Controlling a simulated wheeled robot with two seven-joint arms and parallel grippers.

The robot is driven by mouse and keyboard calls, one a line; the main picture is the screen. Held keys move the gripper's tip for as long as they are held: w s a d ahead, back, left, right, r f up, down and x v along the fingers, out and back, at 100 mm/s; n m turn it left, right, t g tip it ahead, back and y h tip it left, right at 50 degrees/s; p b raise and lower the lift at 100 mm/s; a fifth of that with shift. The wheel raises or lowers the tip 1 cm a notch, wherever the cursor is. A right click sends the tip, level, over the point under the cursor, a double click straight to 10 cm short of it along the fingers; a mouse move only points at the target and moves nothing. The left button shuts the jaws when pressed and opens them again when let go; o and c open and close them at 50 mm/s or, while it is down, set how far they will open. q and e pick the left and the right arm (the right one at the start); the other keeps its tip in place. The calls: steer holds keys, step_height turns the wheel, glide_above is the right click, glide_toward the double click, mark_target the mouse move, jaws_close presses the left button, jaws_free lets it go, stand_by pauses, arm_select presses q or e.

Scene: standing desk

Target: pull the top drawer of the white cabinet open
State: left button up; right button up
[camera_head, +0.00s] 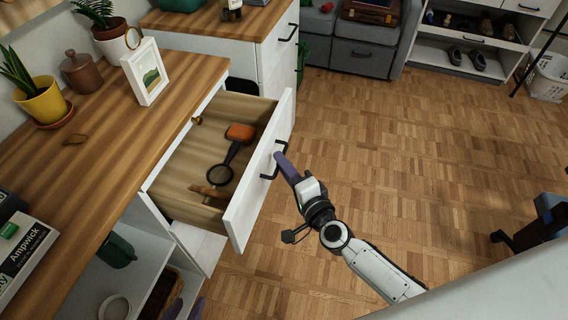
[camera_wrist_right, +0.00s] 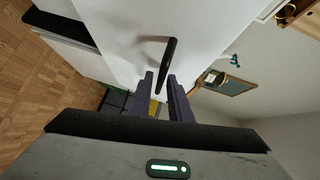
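The white cabinet's top drawer (camera_head: 262,185) is pulled well out, its inside open to view in the head view. Its black handle (camera_head: 268,165) is on the front panel and also shows in the right wrist view (camera_wrist_right: 168,62). My right gripper (camera_head: 281,158) is at the handle. My left gripper (camera_head: 186,306) shows only as purple fingertips at the bottom edge, apart and empty, low beside the cabinet's open shelves.
The drawer holds an orange-headed brush (camera_head: 240,132), a magnifying glass (camera_head: 221,174) and a wooden-handled item. The wooden desktop (camera_head: 105,140) carries plants, a picture frame (camera_head: 146,72) and a box. Parquet floor (camera_head: 390,150) is clear to the right of the drawer.

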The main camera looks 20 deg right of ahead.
steer(key=shift+o, duration=0.7)
steer(key=v, duration=1)
steer(key=shift+p, duration=0.4)
steer(key=shift+s, duration=0.2)
steer(key=s+f+n+g+p, duration=0.1)
steer(key=s+f+n+g, duration=0.2)
steer(key=s+n, duration=0.4)
steer(key=s+f+n+g, duration=0.4)
steer(key=s+f+n, duration=0.1)
steer(key=s+n, duration=0.3)
steer(key=shift+a+f+n+h+p, duration=0.3)
steer(key=shift+f+n+p, duration=0.1)
steer(key=shift+n, duration=0.3)
